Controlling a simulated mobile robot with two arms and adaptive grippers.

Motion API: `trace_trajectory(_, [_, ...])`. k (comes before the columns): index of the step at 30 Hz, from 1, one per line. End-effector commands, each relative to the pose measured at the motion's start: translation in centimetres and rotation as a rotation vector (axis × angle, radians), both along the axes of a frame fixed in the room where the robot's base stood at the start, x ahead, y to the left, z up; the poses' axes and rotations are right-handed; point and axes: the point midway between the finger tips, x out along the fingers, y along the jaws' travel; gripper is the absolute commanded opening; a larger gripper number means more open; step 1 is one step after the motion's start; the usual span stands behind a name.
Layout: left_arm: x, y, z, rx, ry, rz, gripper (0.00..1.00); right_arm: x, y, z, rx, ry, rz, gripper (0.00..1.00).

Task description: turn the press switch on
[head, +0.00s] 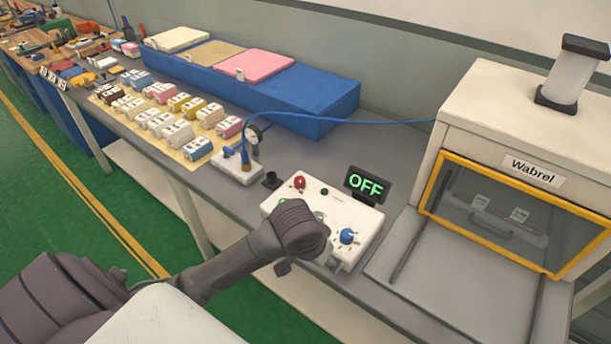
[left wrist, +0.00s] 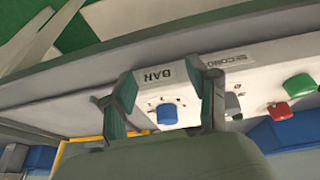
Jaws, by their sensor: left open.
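The white control box (head: 343,222) sits on the grey bench, with a black display (head: 364,185) reading "OFF" in green. The red (left wrist: 278,112) and green (left wrist: 301,87) buttons are to the right. My right gripper is not in view.
A white machine (head: 480,120) labelled "Wabrel" with a yellow-framed window stands to the right. A small gauge unit (head: 238,168) with a blue hose is behind the box. Several small coloured blocks (head: 160,120) and a long blue block (head: 320,95) fill the bench further back.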

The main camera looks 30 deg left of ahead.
Motion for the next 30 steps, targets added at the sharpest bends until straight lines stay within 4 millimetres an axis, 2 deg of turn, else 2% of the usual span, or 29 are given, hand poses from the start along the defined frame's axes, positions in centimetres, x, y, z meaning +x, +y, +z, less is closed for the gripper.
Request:
trace_trajectory(8, [5.3,3.7,3.4,0.026,-0.003,0.130,0.59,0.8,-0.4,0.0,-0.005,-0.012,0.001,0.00])
trace_trajectory(11, [7.7,6.2,5.7,0.037,-0.006,0.221,0.59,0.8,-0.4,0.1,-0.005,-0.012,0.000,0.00])
trace_trajectory(15, [10.8,10.9,10.2,0.042,-0.017,0.402,0.59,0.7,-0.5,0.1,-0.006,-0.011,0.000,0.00])
trace_trajectory(19, [12.2,13.9,13.2,0.029,-0.022,0.529,0.59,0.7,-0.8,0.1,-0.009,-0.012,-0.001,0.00])
trace_trajectory(21, [12.5,14.7,14.0,0.023,-0.022,0.565,0.59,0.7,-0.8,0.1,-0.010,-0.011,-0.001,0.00])
trace_trajectory(24, [12.7,15.1,14.0,0.019,-0.022,0.584,0.59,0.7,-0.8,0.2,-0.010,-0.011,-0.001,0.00])
trace_trajectory(30, [13.6,15.5,11.3,0.020,-0.019,0.583,0.59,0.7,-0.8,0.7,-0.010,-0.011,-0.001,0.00])
